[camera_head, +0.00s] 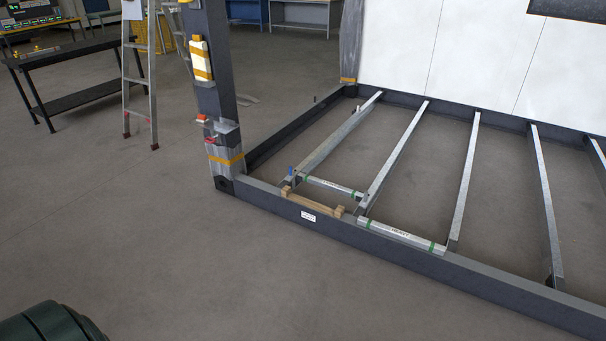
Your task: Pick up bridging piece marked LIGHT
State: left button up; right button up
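Two pale metal bridging pieces with green tape bands lie at the near side of the frame. One thinner bridging piece (333,187) spans between the first two joists from the left. The other, thicker bridging piece (402,235) lies along the front beam, between the second and third joists. Both carry small dark lettering, too small to read surely, so I cannot tell which is marked LIGHT. Neither of my grippers is in view.
The dark frame's front beam (480,279) runs diagonally to the lower right, with several metal joists (466,180) behind it. A wooden piece (312,204) sits at the front beam. A dark post (213,90) stands at the corner. A ladder (139,75) stands behind.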

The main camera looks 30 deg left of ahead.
aim_at(346, 191)
jog(key=i+j+u, duration=0.5)
jog(key=i+j, duration=1)
